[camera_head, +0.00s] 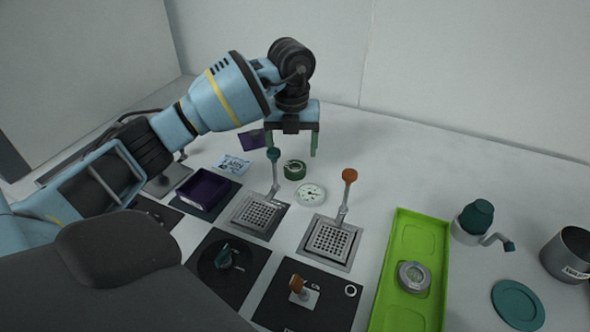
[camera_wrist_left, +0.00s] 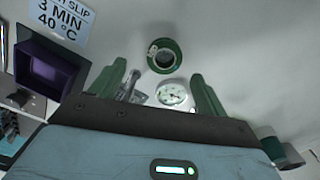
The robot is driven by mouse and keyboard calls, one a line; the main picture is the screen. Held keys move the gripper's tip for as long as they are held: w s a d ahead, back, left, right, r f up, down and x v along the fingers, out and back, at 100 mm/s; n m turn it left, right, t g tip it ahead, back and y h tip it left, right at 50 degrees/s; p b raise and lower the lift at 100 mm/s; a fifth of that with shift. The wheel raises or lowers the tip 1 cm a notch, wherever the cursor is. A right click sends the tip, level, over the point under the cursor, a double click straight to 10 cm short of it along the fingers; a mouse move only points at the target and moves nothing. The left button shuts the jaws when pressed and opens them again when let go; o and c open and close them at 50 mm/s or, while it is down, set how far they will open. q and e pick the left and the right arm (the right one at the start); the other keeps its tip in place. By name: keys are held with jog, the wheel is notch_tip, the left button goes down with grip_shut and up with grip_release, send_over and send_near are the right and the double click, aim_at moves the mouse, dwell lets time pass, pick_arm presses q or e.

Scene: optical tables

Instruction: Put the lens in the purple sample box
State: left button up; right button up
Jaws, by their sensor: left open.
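The purple sample box (camera_head: 183,203) stands open on a black mat at left centre; in the left wrist view the purple box (camera_wrist_left: 50,85) is at the left. A flat purple piece (camera_head: 252,140) lies behind it. I cannot tell for certain which thing is the lens. A green ring (camera_head: 294,170) lies below my left gripper (camera_head: 293,146), and a small pale ring (camera_head: 351,291) lies on the front black mat. In the left wrist view the green ring (camera_wrist_left: 164,56) is ahead of my open, empty left gripper (camera_wrist_left: 157,75). My right gripper is not in view.
A green tray (camera_head: 440,225) holds a round gauge (camera_head: 413,277). The back right is clear.

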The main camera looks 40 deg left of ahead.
aim_at(295, 167)
pick_arm(q)
jog(key=shift+w+d+f, duration=0.1)
jog(key=shift+w+f, duration=0.05)
jog(key=shift+f, duration=1.15)
jog(key=shift+w+d+f, duration=0.1)
jog(key=shift+f, duration=1.15)
jog(key=c, duration=1.1)
jog(key=shift+c, duration=0.5)
jog(key=shift+r, duration=0.15)
